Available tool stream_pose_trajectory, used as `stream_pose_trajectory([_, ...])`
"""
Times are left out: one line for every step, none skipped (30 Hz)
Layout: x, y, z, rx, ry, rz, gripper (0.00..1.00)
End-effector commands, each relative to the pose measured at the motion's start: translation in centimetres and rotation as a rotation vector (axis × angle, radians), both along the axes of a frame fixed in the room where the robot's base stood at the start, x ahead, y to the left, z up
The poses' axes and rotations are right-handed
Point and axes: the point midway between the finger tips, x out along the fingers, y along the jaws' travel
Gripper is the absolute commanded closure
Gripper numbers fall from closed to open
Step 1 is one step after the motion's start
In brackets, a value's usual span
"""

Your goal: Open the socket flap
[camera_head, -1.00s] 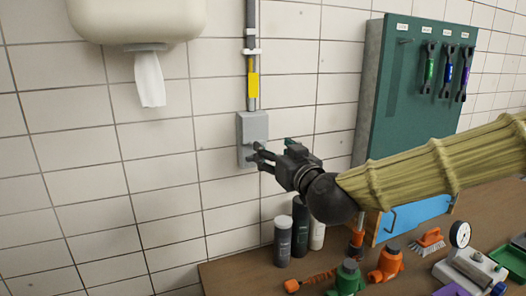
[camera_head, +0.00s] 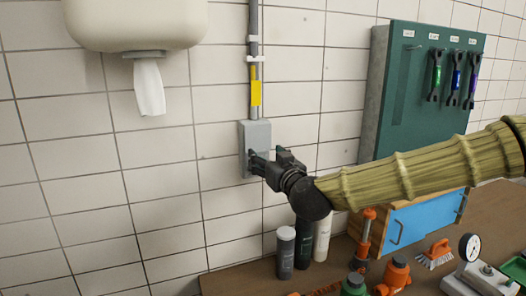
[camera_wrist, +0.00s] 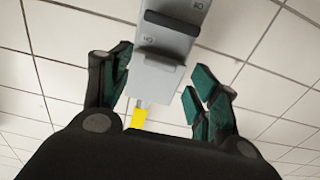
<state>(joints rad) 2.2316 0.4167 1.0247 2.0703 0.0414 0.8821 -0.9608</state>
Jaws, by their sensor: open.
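The grey socket box (camera_head: 256,135) is fixed to the tiled wall below a grey conduit. It also fills the top middle of the wrist view (camera_wrist: 172,40), where a flap (camera_wrist: 158,62) with a protruding lip shows on its front. The flap looks shut against the box, though its far side is cut off by the picture edge. My gripper (camera_head: 256,162) is at the lower front of the box. I cannot tell whether a finger touches the box.
A yellow tag (camera_head: 255,92) is on the conduit above the box. A white towel dispenser (camera_head: 135,22) hangs at the left. A green tool cabinet (camera_head: 425,85) is at the right. Bottles (camera_head: 286,252) and tools stand on the wooden bench (camera_head: 240,283) below.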

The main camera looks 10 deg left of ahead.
Motion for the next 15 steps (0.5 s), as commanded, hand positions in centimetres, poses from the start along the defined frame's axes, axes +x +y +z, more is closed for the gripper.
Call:
stream_pose_trajectory([0.5,0.4,0.1,0.001,0.002,0.0,0.39])
stream_pose_trajectory([0.8,0.5,0.1,0.001,0.002,0.0,0.39])
stream_pose_trajectory([1.2,0.8,0.2,0.002,0.001,0.0,0.39])
stream_pose_trajectory([1.4,0.9,0.1,0.001,0.001,0.0,0.39])
stream_pose_trajectory([1.6,1.1,0.1,0.0,0.001,0.0,0.39])
stream_pose_trajectory([1.8,1.2,0.1,-0.001,0.001,0.0,0.39])
stream_pose_trajectory([2.0,1.3,0.1,-0.001,0.001,0.0,0.39])
stream_pose_trajectory([2.2,1.4,0.1,0.0,0.0,0.0,0.39])
stream_pose_trajectory([2.3,1.5,0.1,0.0,0.0,0.0,0.39])
stream_pose_trajectory([2.4,1.6,0.0,0.0,0.0,0.0,0.39])
stream_pose_trajectory([2.5,1.7,0.0,0.0,0.0,0.0,0.39])
stream_pose_trajectory([2.5,1.7,0.0,0.0,0.0,0.0,0.39])
stream_pose_trajectory([2.6,1.7,0.0,0.0,0.0,0.0,0.39])
stream_pose_trajectory([2.6,1.8,0.0,0.0,0.0,0.0,0.39])
stream_pose_trajectory([2.6,1.8,0.0,0.0,0.0,0.0,0.39])
